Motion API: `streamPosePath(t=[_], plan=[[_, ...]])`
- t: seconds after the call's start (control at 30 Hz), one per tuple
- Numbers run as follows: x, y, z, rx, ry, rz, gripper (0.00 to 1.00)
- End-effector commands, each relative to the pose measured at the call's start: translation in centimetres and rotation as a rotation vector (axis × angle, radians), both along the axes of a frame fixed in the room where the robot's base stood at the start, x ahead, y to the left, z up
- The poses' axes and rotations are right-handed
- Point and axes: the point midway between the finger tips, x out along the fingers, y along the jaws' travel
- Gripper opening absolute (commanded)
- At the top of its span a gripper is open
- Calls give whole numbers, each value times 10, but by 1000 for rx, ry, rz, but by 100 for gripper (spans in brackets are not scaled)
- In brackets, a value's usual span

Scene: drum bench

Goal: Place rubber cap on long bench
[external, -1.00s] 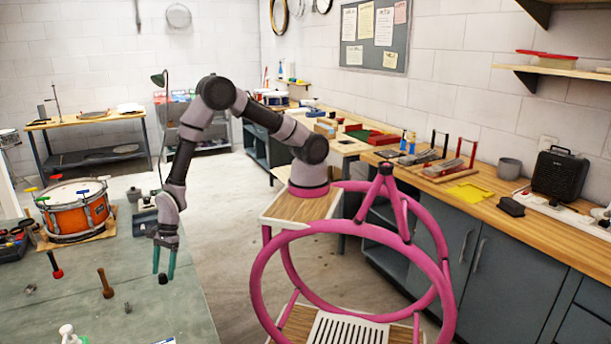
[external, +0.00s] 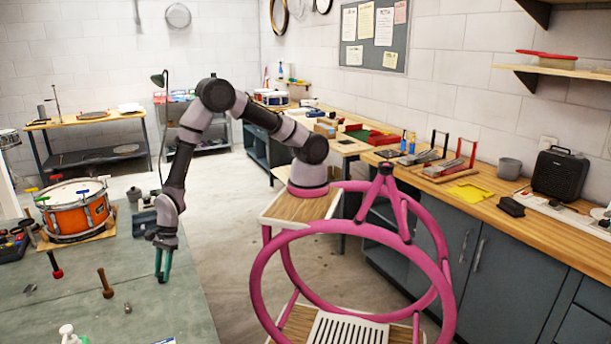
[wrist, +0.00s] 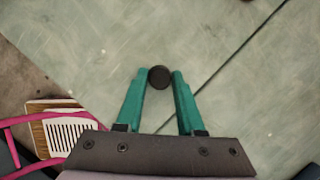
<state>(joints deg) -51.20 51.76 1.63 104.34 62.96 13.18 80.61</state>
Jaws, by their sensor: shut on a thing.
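The rubber cap (wrist: 159,78) is a small round black piece between my fingertips in the wrist view. My gripper (external: 162,279) points down at the right part of the green-grey table (external: 185,318), its teal fingers shut on the cap. In the wrist view, my gripper (wrist: 160,73) has a fingertip on each side of the cap. In the external view the fingers hide the cap. I cannot tell whether it still touches the table. The long wooden bench (external: 465,205) runs along the right wall, across the floor from the table.
An orange drum (external: 72,215) stands at the table's left. A wooden mallet (external: 105,284), a red-ended tool (external: 56,266) and a white bottle (external: 68,334) are also on the table. The bench holds a yellow sheet (external: 468,193), a grey cup (external: 509,168) and a black speaker (external: 559,174).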

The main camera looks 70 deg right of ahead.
Motion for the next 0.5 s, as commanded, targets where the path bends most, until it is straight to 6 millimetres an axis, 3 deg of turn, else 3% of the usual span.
streamPosePath(t=[0.3, 0.5], plan=[[0, 1, 62, 3, -4, 2, 0], [6, 1, 89, 2, -3, -11, 0]])
